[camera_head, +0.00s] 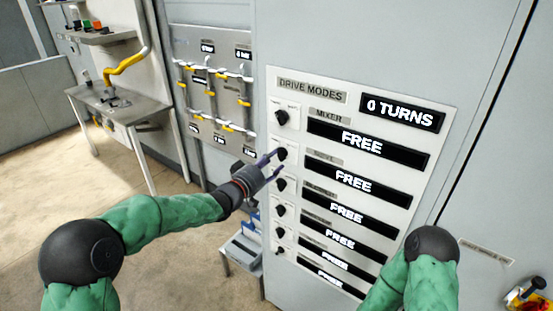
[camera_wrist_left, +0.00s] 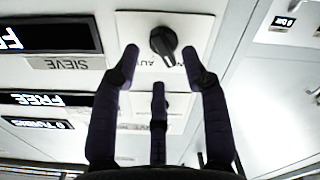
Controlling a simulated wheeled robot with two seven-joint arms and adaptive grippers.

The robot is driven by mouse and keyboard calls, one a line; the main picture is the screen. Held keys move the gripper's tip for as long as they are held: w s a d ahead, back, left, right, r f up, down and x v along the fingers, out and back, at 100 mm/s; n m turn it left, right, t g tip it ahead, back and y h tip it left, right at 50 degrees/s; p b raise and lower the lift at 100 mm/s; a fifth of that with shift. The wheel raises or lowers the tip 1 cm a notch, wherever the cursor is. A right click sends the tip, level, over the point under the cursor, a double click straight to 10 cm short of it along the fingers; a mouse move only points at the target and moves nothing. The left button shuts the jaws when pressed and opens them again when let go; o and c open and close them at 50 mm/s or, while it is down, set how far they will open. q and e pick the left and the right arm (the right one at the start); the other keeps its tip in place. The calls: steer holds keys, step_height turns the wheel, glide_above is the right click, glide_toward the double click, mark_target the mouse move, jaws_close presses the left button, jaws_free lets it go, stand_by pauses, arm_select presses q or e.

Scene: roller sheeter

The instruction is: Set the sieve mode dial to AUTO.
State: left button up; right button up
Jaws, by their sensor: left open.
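The sieve dial is a black knob (camera_wrist_left: 163,41) on a white plate in the left wrist view, above the upside-down SIEVE label (camera_wrist_left: 65,63) and to its right. In the head view, the sieve dial (camera_head: 282,153) is the second knob down on the drive modes panel (camera_head: 272,90), partly covered by my fingers. The sieve display (camera_head: 340,180) reads FREE. My left gripper (camera_head: 275,162) is open in front of this dial, its fingertips (camera_wrist_left: 160,60) spread around the knob's near side. I cannot tell whether they touch it. My right gripper is hidden or out of frame.
The mixer knob (camera_head: 281,117) is just above, and several more knobs run down the column below. A turns display (camera_head: 402,113) reads 0 TURNS. A panel with grey and yellow handles (camera_head: 212,95) is to the left. A metal table (camera_head: 118,105) stands further left.

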mark_target(280, 156)
arm_select(q)
steer(key=shift+x, duration=1.55)
jaws_close()
